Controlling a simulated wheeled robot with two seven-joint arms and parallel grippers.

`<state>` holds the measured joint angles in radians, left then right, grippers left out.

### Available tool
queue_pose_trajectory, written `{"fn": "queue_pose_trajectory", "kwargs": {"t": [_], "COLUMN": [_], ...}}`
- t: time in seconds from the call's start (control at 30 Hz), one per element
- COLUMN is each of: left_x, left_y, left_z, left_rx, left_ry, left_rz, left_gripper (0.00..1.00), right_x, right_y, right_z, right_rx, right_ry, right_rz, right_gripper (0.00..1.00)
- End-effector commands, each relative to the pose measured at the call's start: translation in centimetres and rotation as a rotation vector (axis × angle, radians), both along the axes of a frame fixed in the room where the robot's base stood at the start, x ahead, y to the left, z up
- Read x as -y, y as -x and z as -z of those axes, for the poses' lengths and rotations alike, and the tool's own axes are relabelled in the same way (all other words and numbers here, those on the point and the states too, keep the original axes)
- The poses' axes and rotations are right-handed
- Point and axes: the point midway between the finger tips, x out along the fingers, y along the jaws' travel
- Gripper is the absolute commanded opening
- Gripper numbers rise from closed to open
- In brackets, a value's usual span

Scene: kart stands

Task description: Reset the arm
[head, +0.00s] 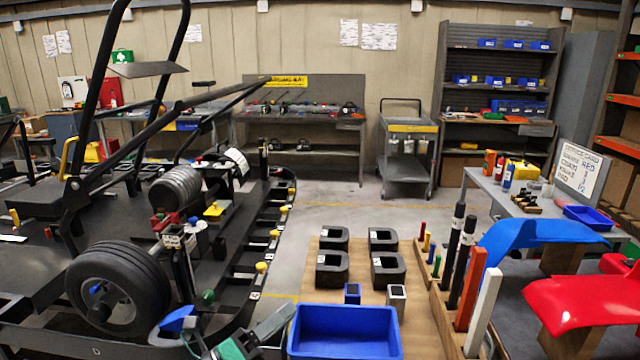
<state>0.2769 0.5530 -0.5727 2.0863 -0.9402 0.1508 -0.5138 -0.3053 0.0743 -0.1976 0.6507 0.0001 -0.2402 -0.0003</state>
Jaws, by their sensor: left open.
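My left gripper (272,328) shows at the bottom of the head view, with grey fingers and a green part behind them. It is open, and I see nothing held between its fingers. It is beside the left wall of an empty blue bin (344,334), in front of the black kart. Whether it touches the bin is not clear. The lower part of my left arm is cut off by the frame. My right gripper is not in view.
The kart (120,290) with its wheel and tubes fills the left. Black blocks (332,269) stand on a wooden board. Upright posts (470,290) and a bench with red (585,300) and blue (535,236) panels are at right. Grey floor is clear toward the trolley (407,150).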

Motion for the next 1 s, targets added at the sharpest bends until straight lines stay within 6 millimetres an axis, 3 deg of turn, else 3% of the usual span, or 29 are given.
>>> {"fn": "queue_pose_trajectory", "kwargs": {"t": [0.17,0.3,0.43,0.57,0.7,0.8,1.0], "left_x": [-4.6,-8.9,-12.3,-14.9,-16.2,-16.6,-16.5], "left_y": [-0.8,-0.4,1.7,5.9,11.7,15.5,22.3], "left_z": [1.9,6.1,11.5,17.4,22.6,25.0,27.8], "left_rx": [-0.356,-0.656,-0.941,-1.228,-1.502,-1.650,-1.882], "left_ry": [0.376,0.644,0.870,1.068,1.228,1.300,1.389], "left_rz": [-0.213,-0.394,-0.573,-0.766,-0.964,-1.081,-1.280], "left_gripper": [0.65,0.65,0.65,0.65,0.65,0.65,0.65], "right_x": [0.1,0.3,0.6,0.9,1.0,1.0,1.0], "right_y": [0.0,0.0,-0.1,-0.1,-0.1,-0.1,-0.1], "right_z": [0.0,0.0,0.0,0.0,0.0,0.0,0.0], "right_rx": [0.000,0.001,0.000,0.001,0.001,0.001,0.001], "right_ry": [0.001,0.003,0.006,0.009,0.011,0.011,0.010], "right_rz": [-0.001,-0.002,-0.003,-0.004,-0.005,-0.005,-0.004], "right_gripper": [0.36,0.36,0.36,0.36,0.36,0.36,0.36]}}
